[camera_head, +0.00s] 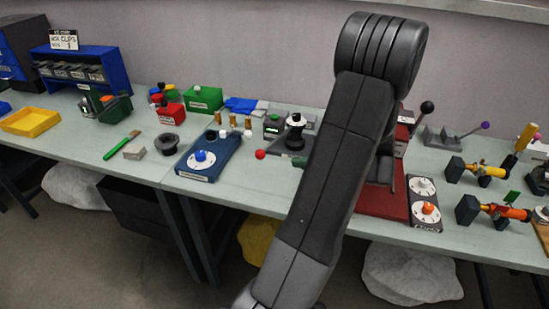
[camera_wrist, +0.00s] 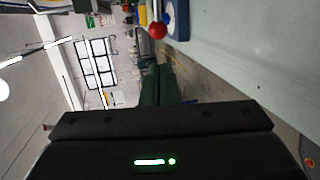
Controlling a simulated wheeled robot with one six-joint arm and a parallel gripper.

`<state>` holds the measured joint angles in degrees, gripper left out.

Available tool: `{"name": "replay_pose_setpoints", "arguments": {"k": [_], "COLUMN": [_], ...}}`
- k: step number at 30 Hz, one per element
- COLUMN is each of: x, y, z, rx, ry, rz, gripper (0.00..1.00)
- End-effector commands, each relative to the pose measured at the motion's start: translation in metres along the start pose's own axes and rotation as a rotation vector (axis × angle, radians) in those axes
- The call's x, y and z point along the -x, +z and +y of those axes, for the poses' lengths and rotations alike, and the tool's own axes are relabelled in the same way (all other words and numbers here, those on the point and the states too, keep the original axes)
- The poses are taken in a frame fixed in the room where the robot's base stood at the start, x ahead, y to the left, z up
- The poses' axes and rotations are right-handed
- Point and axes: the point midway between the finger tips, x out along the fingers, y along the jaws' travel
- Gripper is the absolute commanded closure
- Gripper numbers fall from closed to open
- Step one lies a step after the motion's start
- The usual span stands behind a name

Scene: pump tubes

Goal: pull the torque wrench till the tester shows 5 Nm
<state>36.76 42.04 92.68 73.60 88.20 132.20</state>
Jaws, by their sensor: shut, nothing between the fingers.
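The red ball also shows near the top of the wrist view (camera_wrist: 157,30). Behind it in the head view stands a grey box with a small green display (camera_head: 272,127), perhaps the tester; its figures are too small to read. My gripper (camera_wrist: 157,68) is shut and empty, with the red ball apart from and beyond its fingertips.
A blue panel with a dial (camera_head: 207,172) lies left of the red ball. A red-based device (camera_head: 390,203) and a dial plate (camera_head: 436,222) stand right of my arm. Orange and yellow fixtures (camera_head: 500,211) crowd the right end. The bench's front edge near the ball is clear.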

Motion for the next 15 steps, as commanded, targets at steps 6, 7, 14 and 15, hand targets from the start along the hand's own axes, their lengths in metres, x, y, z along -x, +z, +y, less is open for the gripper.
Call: {"name": "replay_pose_setpoints", "arguments": {"k": [6, 7, 14, 15], "x": [0.001, -0.003, -0.043, -0.050], "y": [0.003, 0.004, 0.005, 0.005], "z": [-0.001, -0.001, 0.001, 0.001], "rx": [-0.054, -0.054, -0.053, -0.053], "ry": [0.033, 0.033, 0.032, 0.031], "rz": [-0.059, -0.058, -0.053, -0.052], "gripper": [1.00, 1.00, 1.00, 1.00]}}
